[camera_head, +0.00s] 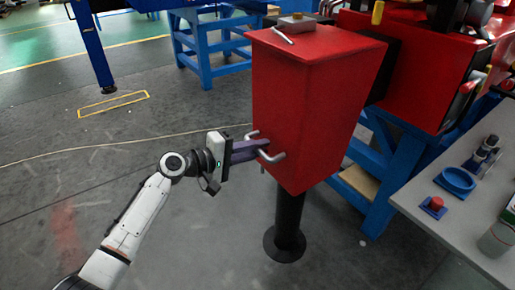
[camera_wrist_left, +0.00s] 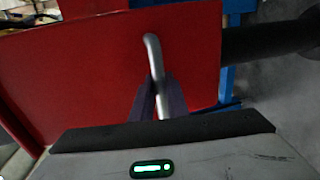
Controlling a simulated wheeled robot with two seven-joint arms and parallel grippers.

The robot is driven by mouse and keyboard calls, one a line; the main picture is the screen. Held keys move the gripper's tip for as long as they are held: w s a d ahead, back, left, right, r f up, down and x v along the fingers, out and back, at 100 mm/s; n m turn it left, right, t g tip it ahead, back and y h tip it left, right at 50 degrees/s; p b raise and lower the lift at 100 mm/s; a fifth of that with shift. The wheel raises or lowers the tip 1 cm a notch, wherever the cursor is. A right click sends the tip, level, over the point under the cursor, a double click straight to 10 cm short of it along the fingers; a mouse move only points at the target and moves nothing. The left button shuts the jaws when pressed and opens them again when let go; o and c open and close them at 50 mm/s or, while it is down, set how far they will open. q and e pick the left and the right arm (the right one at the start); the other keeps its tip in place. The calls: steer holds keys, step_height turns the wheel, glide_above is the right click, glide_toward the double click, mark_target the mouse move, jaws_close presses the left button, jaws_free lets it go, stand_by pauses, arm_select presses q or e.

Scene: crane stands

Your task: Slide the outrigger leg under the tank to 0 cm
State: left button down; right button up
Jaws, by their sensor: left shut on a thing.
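The red tank (camera_head: 309,95) stands in the middle of the head view. A black outrigger leg (camera_head: 289,212) comes down below it to a round foot plate (camera_head: 285,244) at the floor. A grey bent handle (camera_head: 272,156) sticks out of the tank's left face. My left gripper (camera_head: 262,147) is shut on this handle. In the left wrist view the fingers (camera_wrist_left: 160,98) close around the grey handle (camera_wrist_left: 153,52), with the red tank face (camera_wrist_left: 80,65) behind it. The leg also shows dark at the right there (camera_wrist_left: 268,41). My right gripper is not in view.
A grey table (camera_head: 415,198) with a blue ring (camera_head: 457,180) and a red button (camera_head: 436,204) stands at the right. Blue stands (camera_head: 214,48) are behind the tank. The floor left of the tank is clear.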

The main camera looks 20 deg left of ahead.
arm_select(q)
steer(key=shift+w+d+r, duration=0.15)
steer(key=shift+w+d, duration=0.35)
steer(key=shift+w, duration=0.15)
steer(key=c, duration=1.7)
jaws_free()
steer(key=shift+c, duration=0.2)
steer(key=v, duration=1)
steer(key=shift+s, duration=0.15)
steer(key=shift+a, duration=0.1)
